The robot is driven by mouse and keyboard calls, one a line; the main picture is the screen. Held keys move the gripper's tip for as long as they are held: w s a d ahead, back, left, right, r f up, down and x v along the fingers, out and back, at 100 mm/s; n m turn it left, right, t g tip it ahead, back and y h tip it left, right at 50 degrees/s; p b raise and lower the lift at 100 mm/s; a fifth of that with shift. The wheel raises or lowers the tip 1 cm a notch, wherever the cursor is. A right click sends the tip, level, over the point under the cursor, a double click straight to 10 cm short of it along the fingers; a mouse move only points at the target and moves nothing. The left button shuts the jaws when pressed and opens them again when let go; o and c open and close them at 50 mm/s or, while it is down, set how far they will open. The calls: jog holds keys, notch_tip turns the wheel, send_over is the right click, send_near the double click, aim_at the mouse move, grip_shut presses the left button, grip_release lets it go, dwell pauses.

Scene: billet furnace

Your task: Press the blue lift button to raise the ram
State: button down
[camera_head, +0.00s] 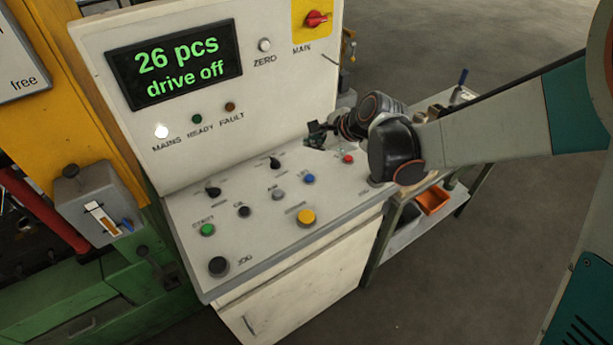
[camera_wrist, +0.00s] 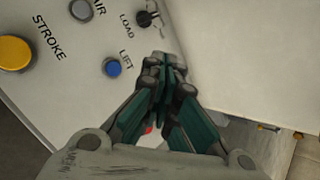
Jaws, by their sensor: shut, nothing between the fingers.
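The blue lift button (camera_head: 309,179) is on the sloped top of the control desk, left of and nearer than my gripper (camera_head: 318,129) in the head view. In the wrist view the blue button (camera_wrist: 113,69) sits beside the label LIFT, to the left of my gripper's fingertips (camera_wrist: 163,62). The fingers are shut with nothing between them. The fingertips are apart from the button in the picture. The height of the fingers above the panel is hard to tell.
A yellow STROKE button (camera_wrist: 15,54), a grey AIR button (camera_wrist: 81,10) and a black LOAD switch (camera_wrist: 148,18) surround it. A red button (camera_head: 348,159) lies close to my wrist. The display (camera_head: 175,67) reads "26 pcs drive off". A cart (camera_head: 462,195) stands right of the desk.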

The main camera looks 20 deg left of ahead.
aim_at(308, 179)
jog(key=shift+s+a+f, duration=0.15)
jog(key=shift+s+a, duration=0.05)
jog(key=shift+a, duration=0.3)
jog(key=shift+s+a+f, duration=0.15)
jog(key=shift+s+a, duration=0.05)
jog(key=shift+a, duration=0.3)
jog(key=shift+f, duration=0.1)
notch_tip(308, 179, down, 9)
jog(key=b, duration=0.6)
jog(key=shift+r, duration=0.2)
dwell(0.6)
jog(key=shift+f+b, duration=0.4)
jog(key=shift+b, duration=0.15)
jog(key=shift+f+b, duration=0.4)
jog(key=shift+f, duration=0.05)
dwell(0.4)
jog(key=shift+r, duration=0.1)
jog(key=shift+r+p, duration=0.55)
jog(key=shift+r, duration=0.25)
